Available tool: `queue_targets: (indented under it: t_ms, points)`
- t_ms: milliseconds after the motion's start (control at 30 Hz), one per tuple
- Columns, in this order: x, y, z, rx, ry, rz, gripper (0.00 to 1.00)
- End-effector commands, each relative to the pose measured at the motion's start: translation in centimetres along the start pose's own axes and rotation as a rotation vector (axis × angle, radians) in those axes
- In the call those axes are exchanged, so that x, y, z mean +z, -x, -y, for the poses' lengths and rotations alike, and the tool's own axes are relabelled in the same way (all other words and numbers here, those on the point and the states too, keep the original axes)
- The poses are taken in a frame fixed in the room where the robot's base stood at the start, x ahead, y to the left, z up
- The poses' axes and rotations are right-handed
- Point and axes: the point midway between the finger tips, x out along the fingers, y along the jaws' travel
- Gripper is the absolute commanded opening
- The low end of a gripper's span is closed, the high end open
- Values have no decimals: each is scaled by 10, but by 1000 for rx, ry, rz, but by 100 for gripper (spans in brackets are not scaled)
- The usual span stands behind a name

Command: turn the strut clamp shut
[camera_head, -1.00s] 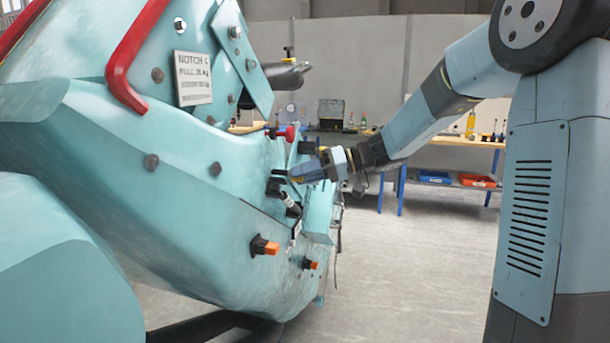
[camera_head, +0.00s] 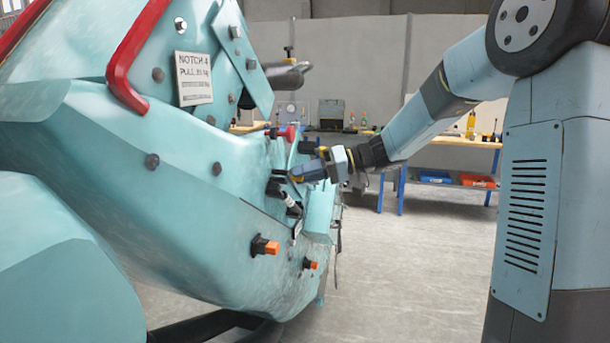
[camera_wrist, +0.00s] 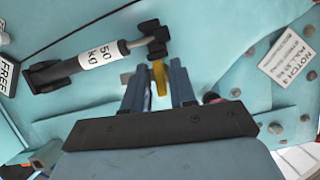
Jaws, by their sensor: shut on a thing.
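The strut (camera_wrist: 95,57), a dark cylinder with a white "50 kg" label, lies along the teal car body in the wrist view. It also shows in the head view (camera_head: 291,203), just below my gripper. A black end bracket (camera_wrist: 153,38) holds the strut's rod end. The yellow clamp lever (camera_wrist: 160,77) stands just below that bracket, between my fingers. My gripper (camera_wrist: 158,88) is shut on the lever. In the head view my gripper (camera_head: 299,176) reaches the car's side from the right, and the lever is hard to make out there.
A "FREE" label (camera_wrist: 8,75) lies left of the strut. Orange-tipped knobs (camera_head: 265,246) stick out below my gripper, and a red knob (camera_head: 289,132) sits above it. A red rail (camera_head: 128,60) bends along the upper car. Workbenches (camera_head: 455,142) stand behind; the floor (camera_head: 410,260) at right is clear.

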Motion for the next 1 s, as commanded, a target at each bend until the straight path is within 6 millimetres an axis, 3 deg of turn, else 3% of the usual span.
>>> queue_targets:
  t_ms: [1000]
  points:
    - [3,0,-5,-356,-871,-2,0]
